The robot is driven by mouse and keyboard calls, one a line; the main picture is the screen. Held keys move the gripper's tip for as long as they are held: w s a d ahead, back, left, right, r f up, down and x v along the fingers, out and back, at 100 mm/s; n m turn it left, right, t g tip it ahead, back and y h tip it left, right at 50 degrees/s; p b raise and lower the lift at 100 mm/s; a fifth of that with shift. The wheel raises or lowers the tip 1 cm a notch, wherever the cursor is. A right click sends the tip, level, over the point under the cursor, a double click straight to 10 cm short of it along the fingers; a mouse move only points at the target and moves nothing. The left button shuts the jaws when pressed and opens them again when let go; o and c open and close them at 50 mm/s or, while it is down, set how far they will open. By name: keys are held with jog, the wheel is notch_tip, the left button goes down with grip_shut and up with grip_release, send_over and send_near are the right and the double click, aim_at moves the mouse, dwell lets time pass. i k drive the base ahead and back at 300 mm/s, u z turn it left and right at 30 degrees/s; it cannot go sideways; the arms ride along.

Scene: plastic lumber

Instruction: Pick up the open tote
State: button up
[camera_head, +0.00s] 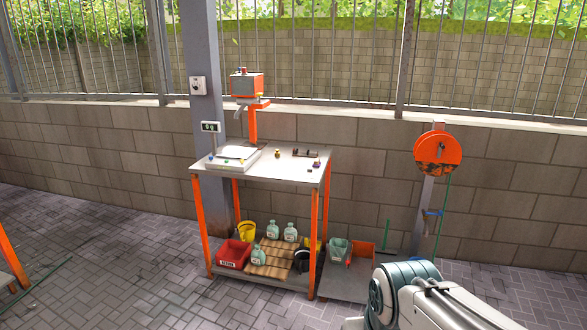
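A red open-topped tote (233,254) with a pale label on its front sits at the left end of the lower shelf of an orange-legged table. An orange open bin (361,258) stands on a low grey platform right of the table. I cannot tell for certain which one the task means; the red one looks most like a tote. My gripper is not in view.
The tabletop (285,163) holds a white tray (235,156) and small items. Several bottles, a yellow bucket (246,231) and a dark bucket (301,261) share the lower shelf. A post with an orange reel (438,153) stands right. The paving in front is clear.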

aim_at(338, 252)
jog(key=z, duration=0.2)
jog(key=i, duration=1.6)
jog(key=z, duration=0.35)
jog(key=i, duration=1.55)
jog(key=z, duration=0.05)
